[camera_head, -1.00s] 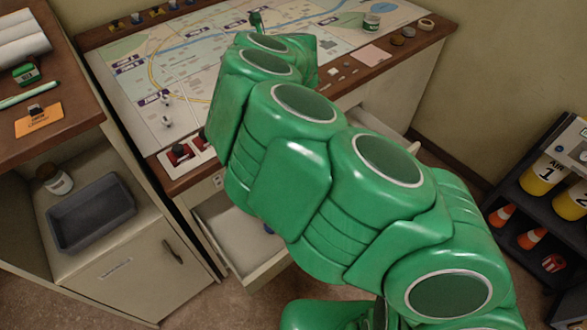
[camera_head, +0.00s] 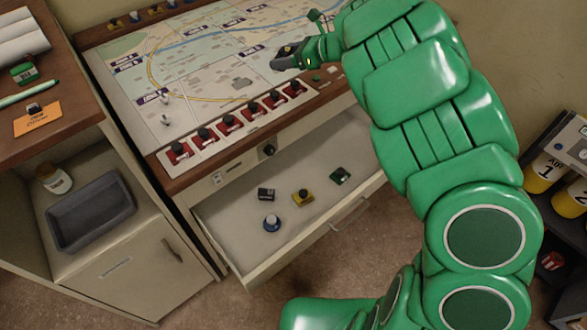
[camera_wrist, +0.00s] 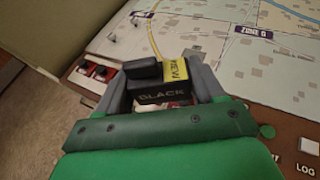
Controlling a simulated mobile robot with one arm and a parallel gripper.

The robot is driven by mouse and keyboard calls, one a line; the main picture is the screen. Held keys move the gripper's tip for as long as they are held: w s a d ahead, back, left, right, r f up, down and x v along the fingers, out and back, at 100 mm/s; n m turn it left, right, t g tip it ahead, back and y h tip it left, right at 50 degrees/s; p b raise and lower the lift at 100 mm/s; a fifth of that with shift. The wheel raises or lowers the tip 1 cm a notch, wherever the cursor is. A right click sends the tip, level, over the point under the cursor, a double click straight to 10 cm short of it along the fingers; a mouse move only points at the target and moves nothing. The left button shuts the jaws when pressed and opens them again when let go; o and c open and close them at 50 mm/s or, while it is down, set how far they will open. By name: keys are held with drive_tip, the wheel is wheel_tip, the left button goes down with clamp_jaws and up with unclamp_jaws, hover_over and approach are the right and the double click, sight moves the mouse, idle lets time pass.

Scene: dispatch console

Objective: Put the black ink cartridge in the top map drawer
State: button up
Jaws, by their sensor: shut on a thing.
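The black ink cartridge (camera_wrist: 150,94) is a dark block with a yellow label and the word BLACK, in the wrist view. My gripper (camera_wrist: 160,84) is shut on it, with one grey finger on each side. In the head view my gripper (camera_head: 284,62) is above the map, behind the row of red switches. The map drawer (camera_head: 222,228) is pulled out below the console's front edge.
Red switches (camera_head: 229,125) line the console's front edge above the drawer. At left, a desk (camera_head: 60,125) holds an orange card (camera_head: 38,119). A grey tray (camera_head: 92,212) and a jar (camera_head: 54,179) are on the shelf below. Yellow cylinders (camera_head: 545,172) stand on a rack at right.

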drive_tip(key=s+d+n+g, duration=0.2)
drive_tip(key=s+d, duration=0.1)
drive_tip(key=d, duration=0.7)
drive_tip(key=s+d+n+g, duration=0.1)
drive_tip(key=s+d+g, duration=0.15)
drive_tip(key=d, duration=0.75)
hover_over(336, 150)
drive_tip(key=s, duration=0.2)
drive_tip(key=shift+t, duration=0.45)
wheel_tip(336, 150, down, 40)
drive_tip(key=shift+w+r, duration=0.15)
drive_tip(key=shift+r, duration=0.1)
drive_tip(key=shift+w+f, duration=0.3)
drive_tip(key=shift+w, duration=0.15)
drive_tip(key=shift+w+f, duration=0.3)
drive_tip(key=shift+f, duration=1.7)
drive_tip(key=shift+f, duration=0.15)
